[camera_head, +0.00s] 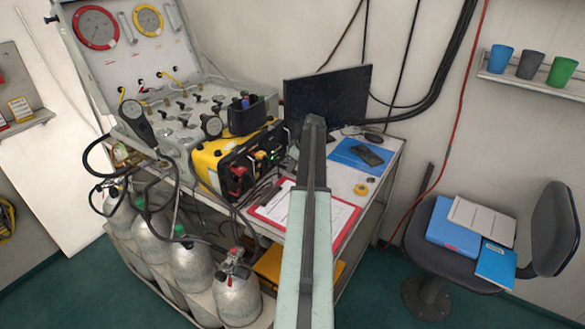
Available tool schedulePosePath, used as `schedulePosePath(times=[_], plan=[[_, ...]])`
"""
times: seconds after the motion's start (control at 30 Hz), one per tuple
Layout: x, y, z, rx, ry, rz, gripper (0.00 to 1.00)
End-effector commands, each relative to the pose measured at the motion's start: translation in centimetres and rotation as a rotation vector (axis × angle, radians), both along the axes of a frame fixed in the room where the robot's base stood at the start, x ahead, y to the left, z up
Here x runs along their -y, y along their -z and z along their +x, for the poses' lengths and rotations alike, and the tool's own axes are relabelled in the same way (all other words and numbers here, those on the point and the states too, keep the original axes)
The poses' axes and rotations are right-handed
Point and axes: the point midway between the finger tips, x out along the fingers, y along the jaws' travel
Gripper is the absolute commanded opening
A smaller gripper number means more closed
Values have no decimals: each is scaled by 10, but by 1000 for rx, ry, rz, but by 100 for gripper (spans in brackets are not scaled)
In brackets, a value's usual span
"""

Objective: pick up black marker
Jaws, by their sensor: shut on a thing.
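My arm (310,230) reaches up from the bottom edge, over the desk, to a dark end in front of the monitor. My gripper is hidden by the arm, so neither its jaws nor anything in them shows. A black holder (254,119) stands on top of the yellow unit, left of the arm's end. Several pens or markers (245,100) stick up from it, at least one of them blue or purple. They are too small to tell whether one is the black marker. I cannot make out a black marker anywhere else.
The yellow unit (207,160) and the grey valve panel (180,115) stand left of my arm. A red clipboard (268,212) is partly behind it. The monitor (345,92), blue folder (345,150) and yellow tape roll (361,189) are near it. Gas cylinders (190,262) stand below.

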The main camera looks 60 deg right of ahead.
Motion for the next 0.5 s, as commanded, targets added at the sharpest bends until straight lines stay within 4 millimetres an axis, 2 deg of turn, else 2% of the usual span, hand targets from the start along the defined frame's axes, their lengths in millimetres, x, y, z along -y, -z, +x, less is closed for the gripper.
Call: schedulePosePath(times=[0.03,0.13,0.17,0.23,0.5], plan=[[0,-12,0,0,0,0,0],[0,-27,0,0,0,0,0],[-4,-26,-3,0,0,0,0],[-20,-23,-12,0,1,0,0],[-83,-29,-47,0,1,0,0]])
